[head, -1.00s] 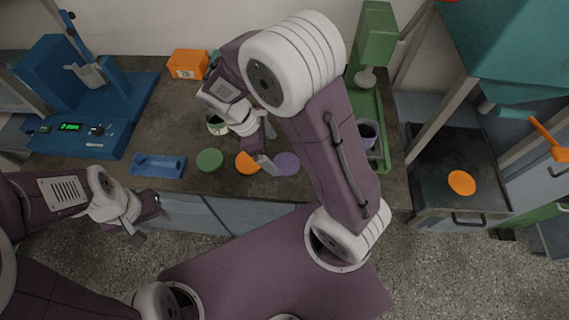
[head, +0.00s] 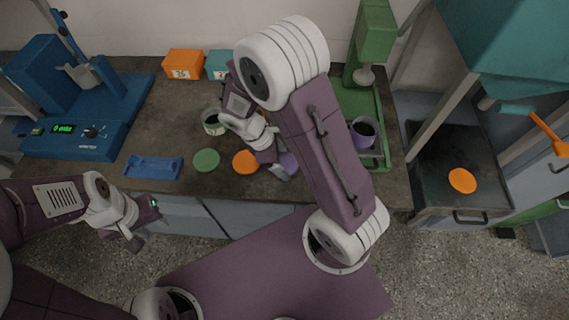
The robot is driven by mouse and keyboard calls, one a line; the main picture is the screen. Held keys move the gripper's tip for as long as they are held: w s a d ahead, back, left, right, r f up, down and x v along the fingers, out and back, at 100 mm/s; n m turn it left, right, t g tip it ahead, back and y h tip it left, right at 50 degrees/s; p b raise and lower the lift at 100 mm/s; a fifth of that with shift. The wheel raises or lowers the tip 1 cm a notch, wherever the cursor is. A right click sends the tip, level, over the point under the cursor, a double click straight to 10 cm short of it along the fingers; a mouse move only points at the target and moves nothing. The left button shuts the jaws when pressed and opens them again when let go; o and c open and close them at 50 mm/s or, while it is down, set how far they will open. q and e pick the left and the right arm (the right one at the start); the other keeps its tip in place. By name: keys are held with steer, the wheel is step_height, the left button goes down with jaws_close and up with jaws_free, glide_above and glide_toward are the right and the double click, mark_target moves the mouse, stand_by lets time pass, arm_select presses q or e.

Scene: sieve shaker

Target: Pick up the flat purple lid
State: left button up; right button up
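The flat purple lid (head: 290,161) lies on the bench near its front edge, right of the orange lid. My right gripper (head: 281,168) is over the left part of the purple lid and hides some of it. I cannot tell whether its fingers touch the lid or how far apart they are. My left gripper (head: 146,224) is open and empty, in front of the bench at the left.
An orange lid (head: 245,162), a green lid (head: 206,160) and a blue tray (head: 153,167) lie along the front of the bench. A green-sided cup (head: 212,122) stands behind them. A purple cup (head: 364,131) sits by the green machine (head: 374,42).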

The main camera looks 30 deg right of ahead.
mark_target(282, 163)
steer(key=c, duration=0.5)
steer(key=shift+c, duration=0.2)
steer(key=shift+r, duration=0.25)
step_height(282, 163, up, 4)
steer(key=shift+r+p, duration=0.1)
steer(key=shift+p, duration=0.55)
steer(key=s+d+r+p, duration=0.1)
steer(key=s+d+r, duration=0.5)
steer(key=d, duration=0.4)
steer(key=shift+r, duration=0.15)
